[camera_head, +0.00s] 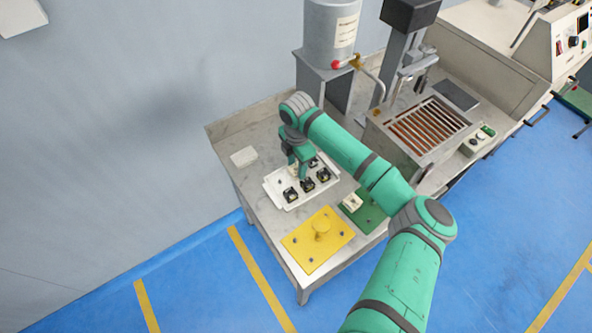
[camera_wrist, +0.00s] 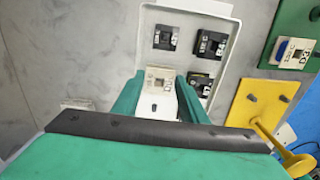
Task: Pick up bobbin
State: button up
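A cream bobbin (camera_wrist: 160,80) stands between the two fingers of my gripper (camera_wrist: 160,98) in the wrist view. It fills most of the gap, and I cannot tell whether the fingers press on it. In the head view my gripper (camera_head: 297,172) points down at the white tray (camera_head: 273,190), at its left part. The bobbin is mostly hidden there by the fingers. The white tray also shows in the wrist view (camera_wrist: 145,45). Whether the bobbin rests on the tray or is just off it is not clear.
Several black square parts (camera_head: 308,184) sit in the tray close to my gripper. A yellow plate (camera_head: 303,255) with a knob and a green plate (camera_head: 369,220) with a cream part lie nearer. A white block (camera_head: 243,157) lies left. A grey tank (camera_head: 330,35) stands behind.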

jog(key=c, duration=0.7)
jog(key=shift+a+r, duration=0.1)
jog(key=shift+r, duration=0.5)
jog(key=s+r, duration=0.8)
jog(key=s, duration=0.1)
jog(key=s+r, duration=0.3)
jog(key=s, duration=0.2)
jog(key=shift+r, duration=0.4)
